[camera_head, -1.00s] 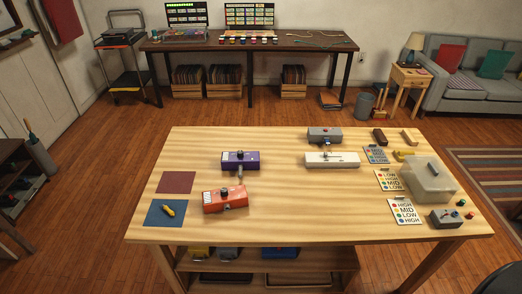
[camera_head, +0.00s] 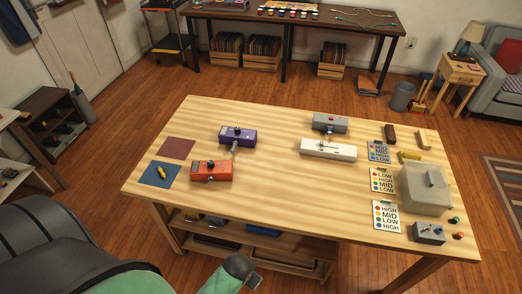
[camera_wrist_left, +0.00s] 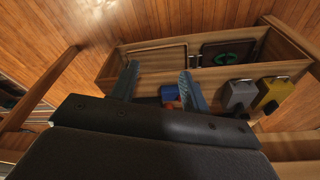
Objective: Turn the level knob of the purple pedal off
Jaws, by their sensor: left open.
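The purple pedal (camera_head: 246,138) sits on the left half of the wooden table, with a dark knob on its top; its labels and knob setting are too small to read. A short grey connector (camera_head: 235,149) runs from it towards the orange pedal (camera_head: 211,171) in front. My left gripper (camera_wrist_left: 159,72) shows in the left wrist view with its two fingers apart and nothing between them held. It faces the shelf under the table, away from the purple pedal. In the head view my left arm comes in at the bottom left. My right gripper is not in view.
The wooden table (camera_head: 290,200) has free room at its middle and front. The lower shelf (camera_wrist_left: 130,51) holds trays and a yellow pedal (camera_wrist_left: 274,93).

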